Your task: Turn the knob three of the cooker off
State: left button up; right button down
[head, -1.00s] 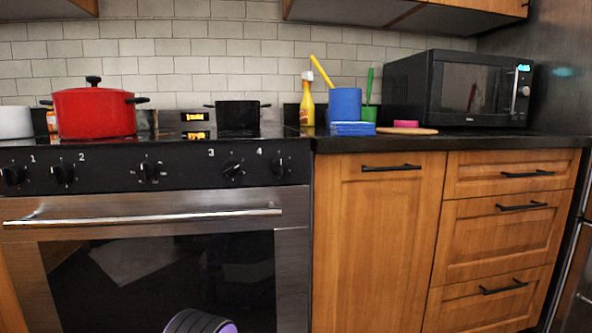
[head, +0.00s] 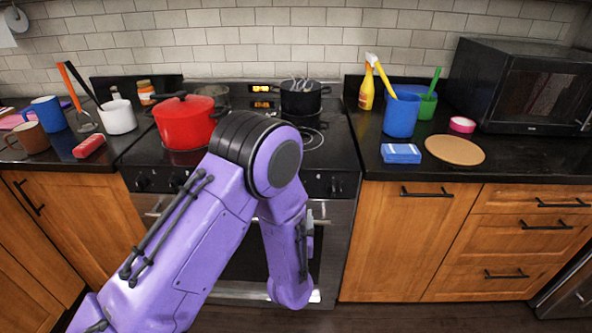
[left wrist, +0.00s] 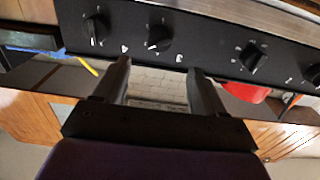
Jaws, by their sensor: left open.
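The cooker (head: 325,150) has a black front panel with round black knobs. In the left wrist view the panel appears upside down across the top. Knob three (left wrist: 158,40) is near the middle, its pointer tilted, with knob four (left wrist: 97,28) to its left. My left gripper (left wrist: 160,72) is open and empty, its two fingers pointing up the picture towards the panel. The fingertips are just below knob three in that view and apart from it. In the head view my purple left arm crosses the cooker front and hides knob three and the fingers. My right gripper is not in view.
A red pot (head: 185,122) and a black pot (head: 300,98) stand on the hob. A white pot (head: 118,116) and mugs are on the left counter. A blue container (head: 401,115), blue sponge (head: 400,153) and microwave (head: 525,90) are on the right. The oven handle (left wrist: 245,8) runs along the panel.

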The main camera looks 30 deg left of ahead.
pick_arm(q)
jog(key=p+x, duration=0.1)
jog(key=x, duration=0.9)
jog(key=shift+w+a, duration=0.2)
jog(key=shift+f, duration=0.1)
jog(key=c, duration=1.1)
